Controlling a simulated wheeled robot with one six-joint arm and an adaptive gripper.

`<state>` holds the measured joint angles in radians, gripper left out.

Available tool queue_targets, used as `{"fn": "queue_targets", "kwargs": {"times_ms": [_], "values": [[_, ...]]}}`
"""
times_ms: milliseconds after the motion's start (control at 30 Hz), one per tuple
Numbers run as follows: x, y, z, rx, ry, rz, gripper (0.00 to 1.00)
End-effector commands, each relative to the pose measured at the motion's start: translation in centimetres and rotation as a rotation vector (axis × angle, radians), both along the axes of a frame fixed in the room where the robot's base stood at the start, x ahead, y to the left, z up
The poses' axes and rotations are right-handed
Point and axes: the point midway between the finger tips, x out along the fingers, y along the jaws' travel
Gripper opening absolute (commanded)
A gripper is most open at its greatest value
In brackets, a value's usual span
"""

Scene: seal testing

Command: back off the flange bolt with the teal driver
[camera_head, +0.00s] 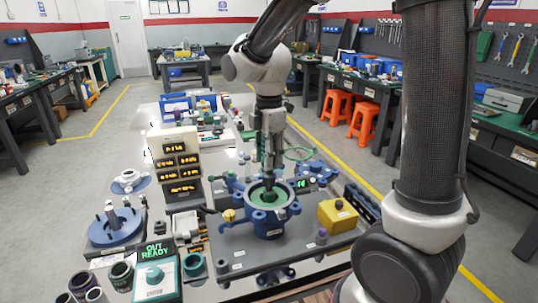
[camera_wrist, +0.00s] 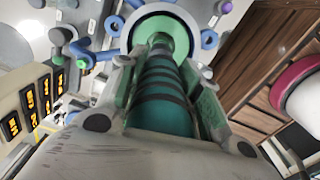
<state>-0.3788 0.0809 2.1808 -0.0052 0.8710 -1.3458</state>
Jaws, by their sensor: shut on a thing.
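My gripper (camera_head: 268,160) is above the blue flange housing (camera_head: 268,222), pointing down. It is shut on the teal driver (camera_wrist: 165,100), a banded teal shaft lying between the two fingers in the wrist view. The driver's far end points into the green-lined opening of the housing, inside a pale ring (camera_wrist: 208,39). I cannot tell whether its tip touches anything. The flange bolt is not distinguishable; the driver and gripper cover the middle of the opening.
A yellow box (camera_head: 337,215) stands right of the housing. A beige panel with lit displays (camera_head: 175,160) and a blue round fixture (camera_head: 115,228) stand to the left.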

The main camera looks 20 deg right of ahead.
Motion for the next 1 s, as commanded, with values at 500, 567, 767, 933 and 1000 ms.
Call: {"fn": "queue_targets", "kwargs": {"times_ms": [500,567,767,933,1000], "values": [[0.0,0.0,-0.7,0.0,0.0,0.0,0.01],[0.0,0.0,-0.8,0.0,-0.001,0.0,0.01],[0.0,0.0,-1.0,0.0,-0.001,0.0,0.01],[0.0,0.0,-1.2,0.0,-0.001,0.0,0.01],[0.0,0.0,-1.3,0.0,-0.001,0.0,0.01]]}}
